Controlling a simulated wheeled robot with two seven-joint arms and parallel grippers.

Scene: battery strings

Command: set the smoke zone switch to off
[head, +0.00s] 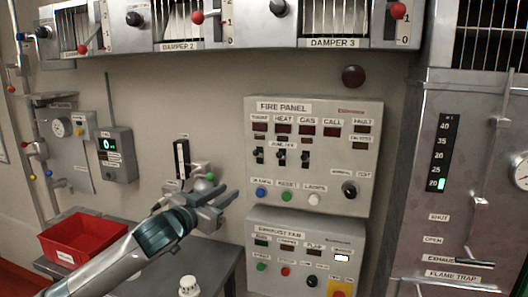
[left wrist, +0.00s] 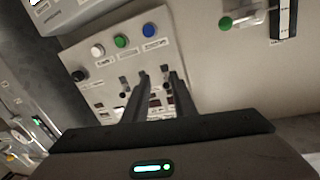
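The grey fire panel (head: 372,125) is on the wall in the head view. Its smoke zone switch (head: 259,155) is the leftmost of three small toggles, below the SMOKE label. The lever is too small to tell its position. My left gripper (head: 231,194) is in front of the wall, left of the panel's lower part and apart from it. In the left wrist view the panel appears turned upside down beyond the left gripper (left wrist: 159,75). Its two fingers are apart with nothing held, and they hide part of the toggle row. My right gripper is out of view.
The exhaust fan panel (head: 308,230) is below the fire panel. A small wall fixture with a green knob (head: 210,177) is close behind my left gripper. A red bin (head: 72,240) stands on the bench at left. Metal damper housings (head: 240,40) overhang above.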

